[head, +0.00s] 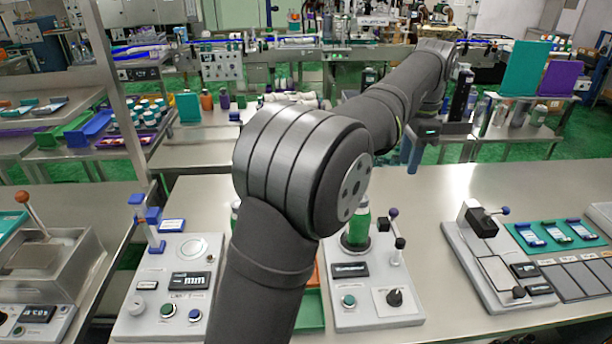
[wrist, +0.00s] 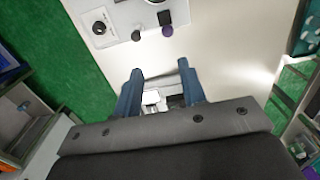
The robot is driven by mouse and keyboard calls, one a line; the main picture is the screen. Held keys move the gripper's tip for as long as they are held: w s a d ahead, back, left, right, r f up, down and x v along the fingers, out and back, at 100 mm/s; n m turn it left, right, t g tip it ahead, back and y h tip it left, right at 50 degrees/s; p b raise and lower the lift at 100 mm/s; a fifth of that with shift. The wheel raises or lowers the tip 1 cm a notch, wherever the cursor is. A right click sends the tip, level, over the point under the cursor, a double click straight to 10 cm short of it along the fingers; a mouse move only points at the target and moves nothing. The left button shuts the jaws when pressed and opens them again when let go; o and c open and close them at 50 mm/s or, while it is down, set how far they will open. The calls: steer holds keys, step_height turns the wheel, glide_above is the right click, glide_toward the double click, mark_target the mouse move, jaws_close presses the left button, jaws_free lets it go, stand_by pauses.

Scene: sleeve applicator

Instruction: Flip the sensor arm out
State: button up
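The centre grey station (head: 375,312) holds a green bottle (head: 357,228) upright beside a small arm with dark and purple knobs (head: 393,213); this may be the sensor arm, but no label confirms it. The station's edge shows at the top of the wrist view (wrist: 120,12), with a black block and purple knob (wrist: 167,31). My gripper (head: 414,158) hangs above the table, behind and right of that station. Its blue fingers (wrist: 160,72) are apart, with nothing between the tips. My arm hides part of the station's left side.
A left station (head: 160,318) has a display and a post with blue blocks (head: 146,222). A right station (head: 500,270) has a black head and a teal tray (head: 535,248) of blue-and-white pieces. Bare table (head: 450,190) lies behind the centre station.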

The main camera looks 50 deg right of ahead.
steer(key=shift+w+f, duration=0.1)
steer(key=c, duration=0.3)
steer(key=w+f+t+h, duration=0.1)
steer(key=w+f, duration=0.1)
steer(key=w, duration=0.1)
steer(key=w+d+f+t+h, duration=0.1)
steer(key=w+f, duration=0.2)
steer(key=w, duration=0.1)
steer(key=w+d+f+t+h, duration=0.1)
steer(key=w+f, duration=0.1)
steer(key=w, duration=0.2)
steer(key=shift+f+m+h, duration=0.15)
steer(key=shift+m+h, duration=0.15)
steer(key=shift+h, duration=0.1)
jaws_close()
steer(key=w+a+f+m+t+h, duration=0.1)
steer(key=w+a+f+m+h, duration=0.1)
steer(key=w+f+m+h, duration=0.25)
steer(key=s+a+f+m+g+h, duration=0.1)
steer(key=s+a+m+g+h, duration=0.2)
steer(key=s+a, duration=0.2)
steer(key=s+a+f+m+g+h, duration=0.1)
steer(key=s+a+m+g+h, duration=0.2)
steer(key=s+a, duration=0.3)
steer(key=a+g+h, duration=0.1)
steer(key=a, duration=0.4)
steer(key=shift+a+f+g, duration=0.25)
steer(key=shift+f+g, duration=0.05)
steer(key=shift+f, duration=0.1)
